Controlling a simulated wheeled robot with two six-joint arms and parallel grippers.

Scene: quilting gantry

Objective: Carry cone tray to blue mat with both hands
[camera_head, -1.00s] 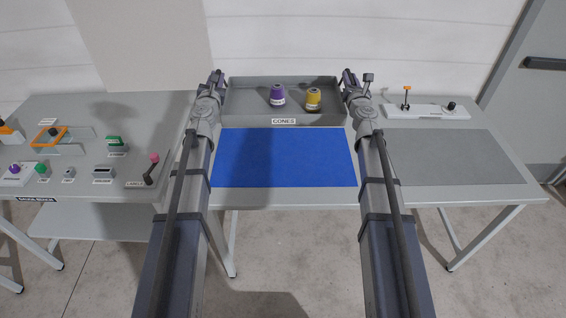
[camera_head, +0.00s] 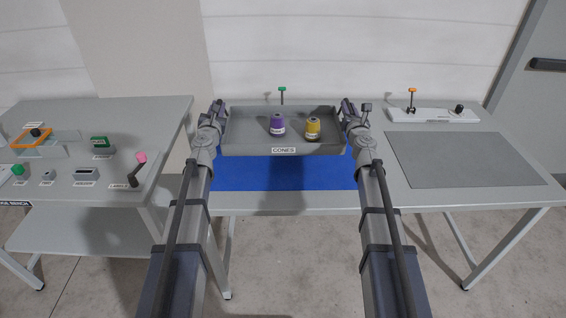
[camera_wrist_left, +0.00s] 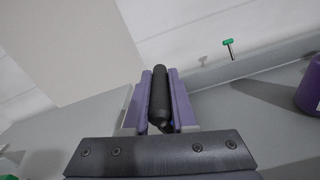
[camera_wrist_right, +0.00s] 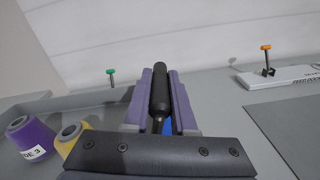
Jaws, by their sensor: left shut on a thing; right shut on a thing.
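The grey cone tray (camera_head: 236,148), with a CONES label on its front, is held between my two arms in the head view. A purple cone (camera_head: 277,125) and a yellow cone (camera_head: 313,128) stand upright in it. The blue mat (camera_head: 285,177) lies on the table; its front part shows below the tray and the rest is hidden behind it. My left gripper (camera_head: 217,108) is at the tray's left end, shut on a black handle (camera_wrist_left: 160,95). My right gripper (camera_head: 348,106) is at the right end, shut on the other black handle (camera_wrist_right: 160,90).
A grey mat (camera_head: 465,160) lies to the right, with a white fixture (camera_head: 432,115) with an orange-topped lever behind it. A green-topped pin (camera_head: 282,91) stands behind the tray. A bench (camera_head: 100,187) with switches and levers is at the left.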

